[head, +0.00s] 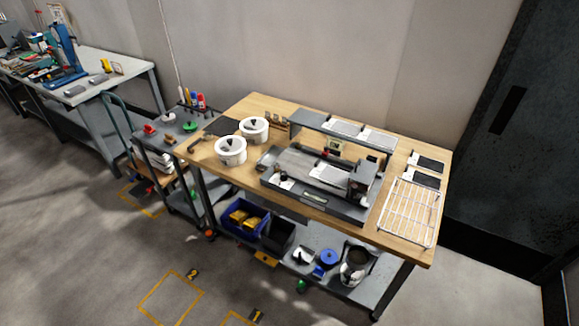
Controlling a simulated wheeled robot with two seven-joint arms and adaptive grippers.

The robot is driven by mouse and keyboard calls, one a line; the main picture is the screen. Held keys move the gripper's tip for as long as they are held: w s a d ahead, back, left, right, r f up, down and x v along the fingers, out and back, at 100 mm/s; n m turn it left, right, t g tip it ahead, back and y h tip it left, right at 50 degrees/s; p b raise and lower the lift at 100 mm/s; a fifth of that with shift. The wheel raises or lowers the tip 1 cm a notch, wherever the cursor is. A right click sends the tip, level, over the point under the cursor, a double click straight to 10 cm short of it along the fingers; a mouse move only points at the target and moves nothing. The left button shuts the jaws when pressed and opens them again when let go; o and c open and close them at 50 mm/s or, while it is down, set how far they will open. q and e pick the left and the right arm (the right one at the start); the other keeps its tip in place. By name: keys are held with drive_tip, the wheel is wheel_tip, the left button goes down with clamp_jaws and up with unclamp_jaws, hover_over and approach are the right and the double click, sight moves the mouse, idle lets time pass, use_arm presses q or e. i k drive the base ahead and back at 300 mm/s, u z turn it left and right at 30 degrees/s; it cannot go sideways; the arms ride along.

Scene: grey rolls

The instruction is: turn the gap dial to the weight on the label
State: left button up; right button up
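A dark grey machine (315,198), probably the one with the gap dial, stands on the wooden workbench (415,240). A small pale round part shows at its left end, and a dark block (362,180) rises at its right end. I cannot tell which part is the gap dial, nor read any setting. Neither of my grippers is in view.
Two white tubs (230,150) stand on the bench's left part. A white wire rack (410,210) lies on the right. A raised shelf (300,120) runs behind the machine. A grey cart (170,140) stands left of the bench. Open floor (110,260) lies in front.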

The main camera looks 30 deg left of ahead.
sight(283, 174)
drive_tip(key=u, duration=0.35)
drive_tip(key=i, duration=0.75)
drive_tip(key=u, duration=0.55)
